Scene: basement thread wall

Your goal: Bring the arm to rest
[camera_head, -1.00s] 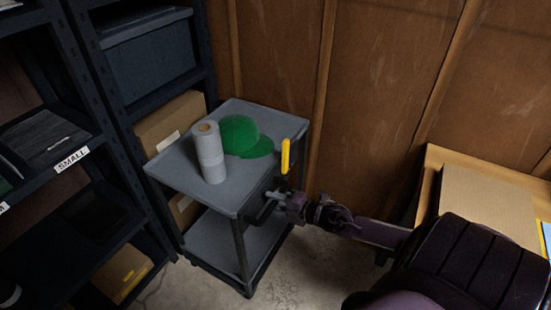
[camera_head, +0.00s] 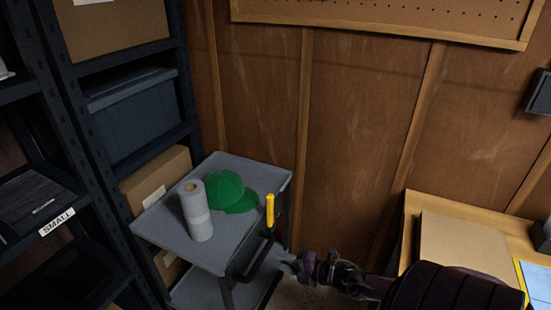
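My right arm comes in from the lower right, and its gripper (camera_head: 284,261) is beside the front right side of the grey cart (camera_head: 160,227), below the yellow-handled tool. Its fingertips are small and dark, and I cannot tell whether they are open or shut. I see nothing held in it. The yellow-handled tool (camera_head: 270,209) stands upright at the cart's right edge, near the black push handle (camera_head: 250,265), apart from the gripper. My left gripper is not in view.
On the cart's top stand a grey-white roll (camera_head: 195,211) and a green cap (camera_head: 227,190). Dark shelving (camera_head: 85,140) with boxes is at the left. A wooden bench (camera_head: 412,215) with a cardboard piece (camera_head: 462,245) is at the right. A plywood wall (camera_head: 350,130) stands behind.

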